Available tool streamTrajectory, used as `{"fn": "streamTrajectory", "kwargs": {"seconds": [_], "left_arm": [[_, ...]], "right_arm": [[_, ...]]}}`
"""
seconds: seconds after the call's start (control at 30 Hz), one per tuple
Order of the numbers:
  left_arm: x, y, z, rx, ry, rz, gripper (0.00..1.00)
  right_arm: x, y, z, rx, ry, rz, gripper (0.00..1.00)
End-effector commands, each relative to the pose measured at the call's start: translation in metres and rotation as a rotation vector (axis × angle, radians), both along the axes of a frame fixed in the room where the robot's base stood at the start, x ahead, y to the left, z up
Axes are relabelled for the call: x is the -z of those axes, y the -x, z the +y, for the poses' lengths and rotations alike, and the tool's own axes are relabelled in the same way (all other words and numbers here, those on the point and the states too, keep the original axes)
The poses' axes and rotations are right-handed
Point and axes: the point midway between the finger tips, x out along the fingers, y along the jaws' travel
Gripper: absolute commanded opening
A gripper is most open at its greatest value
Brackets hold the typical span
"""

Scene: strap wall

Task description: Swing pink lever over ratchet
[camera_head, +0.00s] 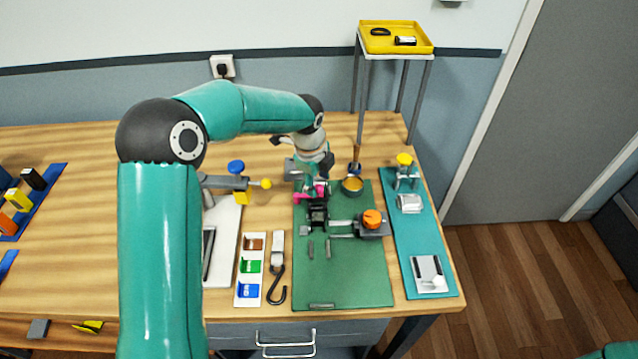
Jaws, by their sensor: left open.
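The pink lever (306,195) sits at the upper left part of the green mat (345,275). It joins a dark ratchet (317,213) just below it in the picture. My left gripper (312,182) is open and hangs right above the pink lever, partly covering it. Whether its fingers touch the lever cannot be told. My left arm arches in from the left over the bench. My right gripper is not in view.
A block with an orange knob (372,220) and a round tin (352,185) stand right of the ratchet. A strap with a hook (277,268) and a tray of coloured blocks (250,270) lie left. A teal mat (425,235) with fixtures lies right.

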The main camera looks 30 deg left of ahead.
Motion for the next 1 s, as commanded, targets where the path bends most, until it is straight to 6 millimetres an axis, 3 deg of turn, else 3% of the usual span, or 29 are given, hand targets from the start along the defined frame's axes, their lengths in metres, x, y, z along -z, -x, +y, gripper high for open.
{"fn": "streamTrajectory", "kwargs": {"seconds": [0.3, 0.5, 1.0], "left_arm": [[-0.064, 0.010, 0.000, 0.000, 0.000, -0.005, 0.50], [-0.090, 0.015, 0.001, 0.000, -0.001, -0.004, 0.50], [-0.097, 0.017, 0.001, 0.001, 0.000, -0.001, 0.50]], "right_arm": [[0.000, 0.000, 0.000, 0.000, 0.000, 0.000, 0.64], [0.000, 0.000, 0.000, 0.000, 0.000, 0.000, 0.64], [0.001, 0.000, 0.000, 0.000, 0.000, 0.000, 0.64]]}}
